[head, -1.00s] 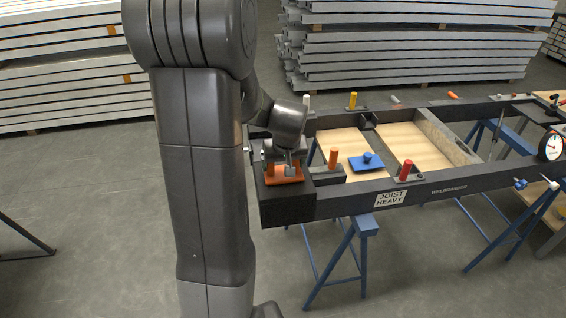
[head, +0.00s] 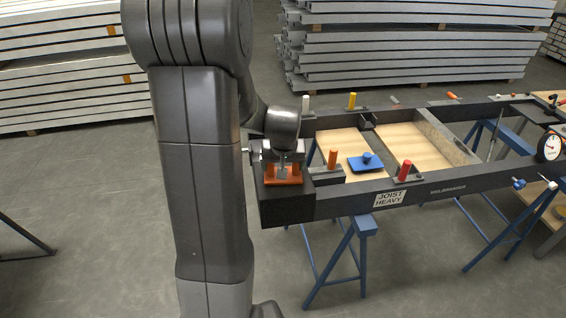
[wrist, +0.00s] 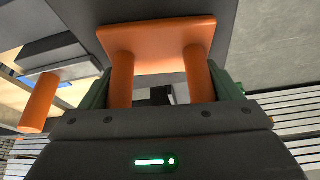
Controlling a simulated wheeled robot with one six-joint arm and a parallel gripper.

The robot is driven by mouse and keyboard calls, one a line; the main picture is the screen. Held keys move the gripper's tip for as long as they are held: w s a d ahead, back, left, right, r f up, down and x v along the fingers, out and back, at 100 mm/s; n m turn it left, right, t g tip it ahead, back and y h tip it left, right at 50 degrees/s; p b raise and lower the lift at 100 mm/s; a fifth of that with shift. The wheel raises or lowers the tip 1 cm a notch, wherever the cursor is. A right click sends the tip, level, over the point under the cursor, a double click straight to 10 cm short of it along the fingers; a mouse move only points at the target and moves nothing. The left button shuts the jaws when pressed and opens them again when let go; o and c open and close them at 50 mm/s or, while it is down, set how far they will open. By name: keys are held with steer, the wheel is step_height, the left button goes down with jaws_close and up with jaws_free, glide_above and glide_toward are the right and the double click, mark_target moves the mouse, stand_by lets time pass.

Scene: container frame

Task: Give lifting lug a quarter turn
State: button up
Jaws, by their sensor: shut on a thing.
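The lifting lug (head: 283,181) is orange, with a flat plate and two upright posts. It sits on the near left corner of the dark steel frame (head: 350,206). My gripper (head: 283,168) is above it, pointing down and shut on it. In the wrist view the lug's plate (wrist: 160,35) and both posts show, with the green finger pads of my gripper (wrist: 162,92) on the outer sides of the posts. The finger contact is partly hidden by the posts and the gripper body.
An orange-handled clamp (head: 333,158) stands just right of the lug, and a red-handled one (head: 404,171) farther along the rail. A blue part (head: 367,163) lies on the wooden panel. Blue trestles (head: 366,226) hold the frame. Stacked beams (head: 410,50) stand behind.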

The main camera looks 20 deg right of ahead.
steer(key=shift+f+m+h+b, duration=0.15)
steer(key=shift+m+h+b, duration=0.15)
steer(key=shift+m, duration=1)
steer(key=shift+m+g+b, duration=0.3)
steer(key=shift+b, duration=0.35)
steer(key=shift+d+m+g+h+b, duration=0.1)
steer(key=shift+m+g+h+b, duration=0.25)
steer(key=shift+m+b, duration=0.75)
steer(key=shift+d+m+g+h+b, duration=0.1)
steer(key=shift+m+g+h+b, duration=0.2)
steer(key=shift+m+b, duration=0.8)
steer(key=shift+m+b, duration=0.3)
steer(key=shift+b, duration=0.55)
steer(key=shift+s+m+g+h+b, duration=0.1)
steer(key=shift+m+g+h+b, duration=0.1)
steer(key=shift+m+g+b, duration=0.45)
steer(key=shift+s+m+g+h+b, duration=0.15)
steer(key=shift+m+b, duration=0.15)
steer(key=shift+m, duration=0.75)
